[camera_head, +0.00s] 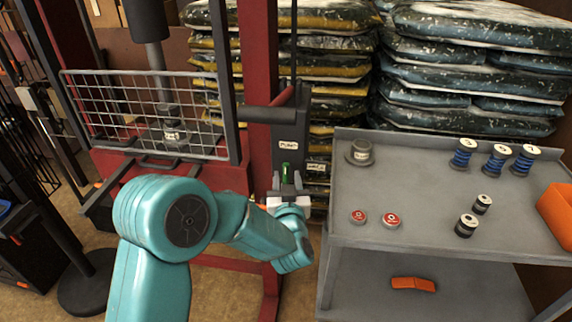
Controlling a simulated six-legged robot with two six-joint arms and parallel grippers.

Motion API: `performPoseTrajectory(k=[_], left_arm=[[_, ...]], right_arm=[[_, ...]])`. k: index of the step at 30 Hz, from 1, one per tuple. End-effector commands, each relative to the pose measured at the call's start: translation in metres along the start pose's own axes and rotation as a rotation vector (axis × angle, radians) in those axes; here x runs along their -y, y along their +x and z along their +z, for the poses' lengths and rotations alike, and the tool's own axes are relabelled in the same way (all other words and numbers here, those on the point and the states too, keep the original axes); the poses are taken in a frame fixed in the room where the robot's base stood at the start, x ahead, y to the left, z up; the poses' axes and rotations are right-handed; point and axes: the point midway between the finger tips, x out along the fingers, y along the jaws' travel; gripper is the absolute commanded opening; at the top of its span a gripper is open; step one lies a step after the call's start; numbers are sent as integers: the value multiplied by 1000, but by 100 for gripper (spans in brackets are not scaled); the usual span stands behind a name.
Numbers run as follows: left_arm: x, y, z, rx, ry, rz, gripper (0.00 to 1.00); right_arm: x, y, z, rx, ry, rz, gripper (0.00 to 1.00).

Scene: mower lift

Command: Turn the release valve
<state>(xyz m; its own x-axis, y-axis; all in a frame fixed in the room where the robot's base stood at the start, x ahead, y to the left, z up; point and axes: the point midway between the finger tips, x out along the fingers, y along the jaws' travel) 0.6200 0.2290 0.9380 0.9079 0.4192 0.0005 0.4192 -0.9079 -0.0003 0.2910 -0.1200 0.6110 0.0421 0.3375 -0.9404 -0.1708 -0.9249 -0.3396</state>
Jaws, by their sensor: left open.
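The release valve (285,171) shows as a small upright green piece low on the front of the dark pump box (290,133), which is fixed to the red press frame. My left gripper (286,185) is at the foot of the pump box, just below and in front of the green piece. Its two fingers point up and are apart, one on each side of the green piece's lower end. Whether they touch it I cannot tell. The gripper hides what lies under the green piece. My right gripper is not in view.
A red press post (256,80) and a wire mesh guard (150,110) stand left of the pump. A grey cart (420,190) at the right holds springs, red-topped discs and an orange bin (557,212). Stacked bags (470,75) fill the back.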

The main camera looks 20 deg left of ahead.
Motion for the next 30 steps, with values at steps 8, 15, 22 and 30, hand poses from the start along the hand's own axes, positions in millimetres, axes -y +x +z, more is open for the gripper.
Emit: performPoseTrajectory(k=[8, 15, 22, 30], left_arm=[[0, 47, 0, 0, 0, 0, 42], [0, 57, 1, 1, 0, 1, 42], [0, 57, 1, 1, 0, 1, 22], [0, 56, 1, 0, 3, 1, 0]], right_arm=[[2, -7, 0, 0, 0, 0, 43], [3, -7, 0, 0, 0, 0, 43], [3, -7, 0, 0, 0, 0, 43], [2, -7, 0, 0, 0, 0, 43]])
